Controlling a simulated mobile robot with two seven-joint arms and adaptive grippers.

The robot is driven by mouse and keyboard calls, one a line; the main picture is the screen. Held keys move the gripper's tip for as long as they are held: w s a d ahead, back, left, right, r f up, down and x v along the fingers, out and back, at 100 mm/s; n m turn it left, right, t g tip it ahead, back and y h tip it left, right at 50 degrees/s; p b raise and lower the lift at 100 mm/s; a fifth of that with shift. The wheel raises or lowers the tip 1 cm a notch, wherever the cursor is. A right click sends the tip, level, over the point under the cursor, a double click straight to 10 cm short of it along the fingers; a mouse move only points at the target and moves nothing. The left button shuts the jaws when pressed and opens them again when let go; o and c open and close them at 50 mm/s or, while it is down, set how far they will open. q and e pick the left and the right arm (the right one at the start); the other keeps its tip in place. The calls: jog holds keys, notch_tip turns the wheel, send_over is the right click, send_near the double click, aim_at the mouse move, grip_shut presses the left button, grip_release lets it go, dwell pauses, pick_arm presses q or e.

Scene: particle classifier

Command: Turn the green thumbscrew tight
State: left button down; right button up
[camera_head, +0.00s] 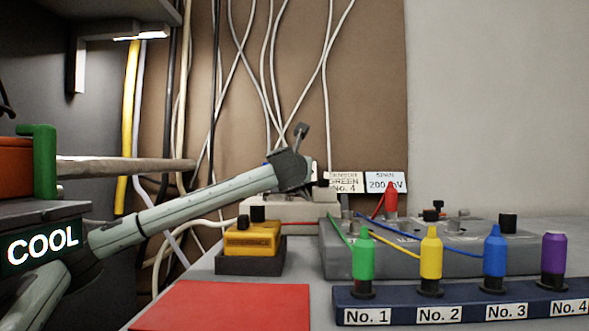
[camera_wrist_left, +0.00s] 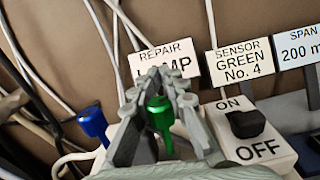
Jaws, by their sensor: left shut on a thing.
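The green thumbscrew (camera_wrist_left: 160,116) shows in the left wrist view between the fingers of my left gripper (camera_wrist_left: 158,82). The gripper is shut on it, with a grey finger on each side. In the head view my left gripper (camera_head: 312,178) reaches in from the left above the light box at the back, and its own body hides the green thumbscrew. The "REPAIR" label (camera_wrist_left: 164,62) is on the wall behind, partly covered by the fingertips. My right gripper is in neither view.
A blue knob (camera_wrist_left: 92,122) stands left of the gripper. A black ON/OFF switch (camera_wrist_left: 246,123) is close on its right. In the head view, a yellow box (camera_head: 252,238), a grey panel (camera_head: 345,262) with wires, and a blue rack (camera_head: 395,305) with coloured plugs stand in front.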

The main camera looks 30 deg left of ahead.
pick_arm(q)
jog(key=shift+f+h, duration=0.1)
jog(key=shift+h, duration=0.3)
jog(key=shift+w+d+f+m+t+h, duration=0.1)
jog(key=shift+d+m+t+h, duration=0.05)
jog(key=shift+m+t+h, duration=0.45)
jog(key=shift+w+d+m+t+h, duration=0.2)
jog(key=shift+m+h, duration=0.45)
jog(key=shift+h, duration=0.45)
jog(key=shift+s+d+m+t+h, duration=0.15)
jog(key=shift+d+m+h, duration=0.15)
jog(key=shift+m+h, duration=0.6)
jog(key=shift+w+d+m+t+h, duration=0.2)
jog(key=shift+m+h, duration=0.25)
jog(key=shift+h, duration=0.85)
jog(key=shift+s+d+h, duration=0.1)
jog(key=shift+d+h, duration=0.05)
jog(key=shift+h, duration=0.15)
jog(key=c, duration=1.6)
grip_release()
jog(key=shift+s, duration=0.1)
jog(key=s, duration=0.7)
jog(key=shift+s+r, duration=0.15)
jog(key=shift+r, duration=0.05)
jog(key=shift+o, duration=0.2)
